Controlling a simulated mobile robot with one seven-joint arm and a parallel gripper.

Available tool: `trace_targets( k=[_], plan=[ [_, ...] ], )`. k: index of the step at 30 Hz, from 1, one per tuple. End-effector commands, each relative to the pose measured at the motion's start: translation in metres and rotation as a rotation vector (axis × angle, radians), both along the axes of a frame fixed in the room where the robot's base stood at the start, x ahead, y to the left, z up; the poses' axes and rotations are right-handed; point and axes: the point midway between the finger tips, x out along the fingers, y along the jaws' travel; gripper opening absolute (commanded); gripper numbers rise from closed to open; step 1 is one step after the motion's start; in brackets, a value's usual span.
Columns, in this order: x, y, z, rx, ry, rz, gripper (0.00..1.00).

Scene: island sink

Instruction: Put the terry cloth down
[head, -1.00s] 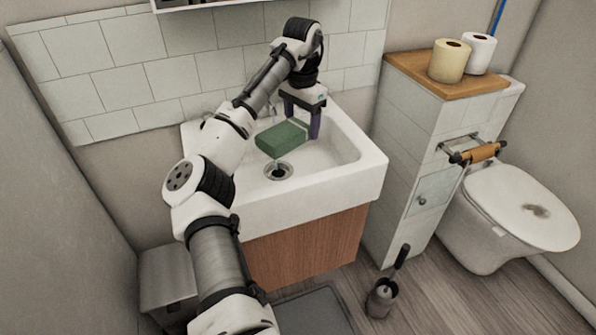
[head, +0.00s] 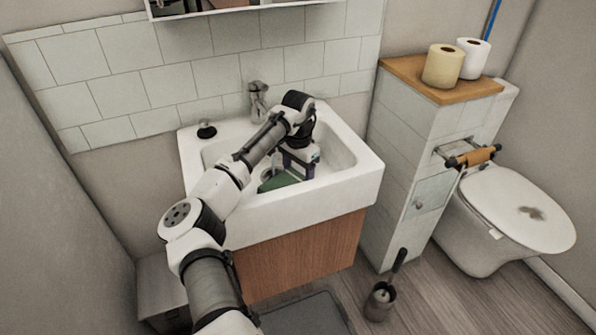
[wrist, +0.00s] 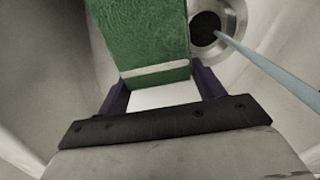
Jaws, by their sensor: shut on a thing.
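The terry cloth (head: 281,181) is a green folded block with a pale stripe near one end. It is low inside the white sink basin (head: 336,172), partly hidden by my arm in the head view. My gripper (wrist: 160,85) is shut on the striped end of the cloth (wrist: 145,35), one finger on each side. The cloth extends away from the fingers in the wrist view. Whether its underside touches the basin floor I cannot tell. The dark drain hole (wrist: 206,27) is just right of the cloth.
A faucet (head: 258,98) stands at the back of the sink, and a dark stopper (head: 206,130) sits on its back left rim. A pale blue rod-like shape (wrist: 268,66) crosses beside the drain. A cabinet with two paper rolls (head: 443,66) stands to the right.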

Motion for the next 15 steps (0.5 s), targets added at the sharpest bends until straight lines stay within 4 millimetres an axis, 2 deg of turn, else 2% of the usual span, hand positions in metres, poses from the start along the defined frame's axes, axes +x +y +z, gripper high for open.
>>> trace_targets(
  k=[6,7,11,15],
  plan=[
    [-0.0001,-0.0002,-0.0016,-0.001,0.001,0.0,0.42],
    [0.0,-0.0001,-0.0016,-0.001,0.0,0.0,0.7],
    [0.0001,-0.0001,-0.0014,-0.001,0.001,0.0,0.87],
    [0.0001,0.0,-0.0012,0.0,0.0,0.0,0.89]
  ],
)
